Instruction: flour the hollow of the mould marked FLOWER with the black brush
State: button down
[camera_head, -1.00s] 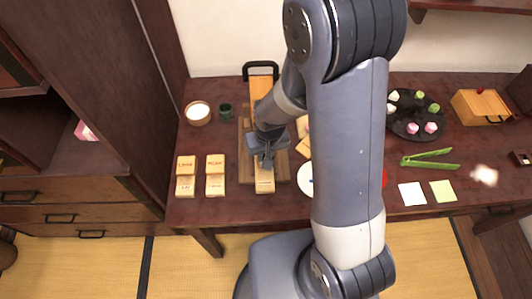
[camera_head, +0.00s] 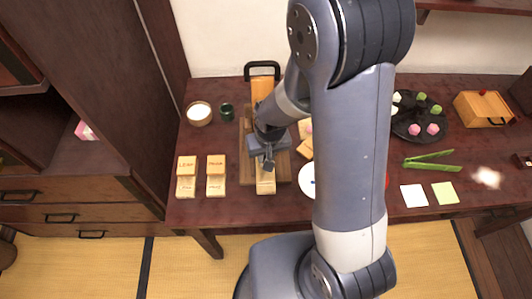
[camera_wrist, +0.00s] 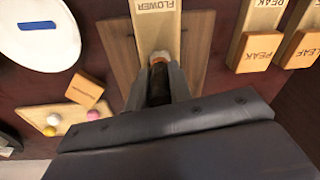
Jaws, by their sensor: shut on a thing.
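The mould marked FLOWER (camera_wrist: 162,22) is a pale wooden block on a brown board (camera_wrist: 200,45). In the head view, part of the mould (camera_head: 265,186) shows in front of my gripper (camera_head: 268,163). In the wrist view, my gripper (camera_wrist: 158,88) is shut on the black brush (camera_wrist: 159,82), whose pale tip points at the mould. The brush tip is over or against the mould; I cannot tell whether it touches. The mould's hollow is hidden behind the brush and gripper.
Other moulds marked PEAK (camera_wrist: 262,28) and LEAF (camera_wrist: 305,48) lie beside the board. A bowl of white powder (camera_head: 199,113) and a green cup (camera_head: 226,110) stand behind them. A white plate (camera_wrist: 38,32) and a small tray of sweets (camera_wrist: 62,118) lie on the other side.

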jog(key=shift+w, duration=0.2)
dwell(0.4)
jog(key=shift+r+p, duration=2.9)
jog(key=shift+r, duration=1.1)
jog(key=w+d+f+m, duration=0.2)
jog(key=w+d, duration=0.5)
jog(key=d, duration=0.4)
jog(key=shift+w+d+f, duration=0.2)
jog(key=shift+f, duration=0.25)
jog(key=shift+a, duration=0.1)
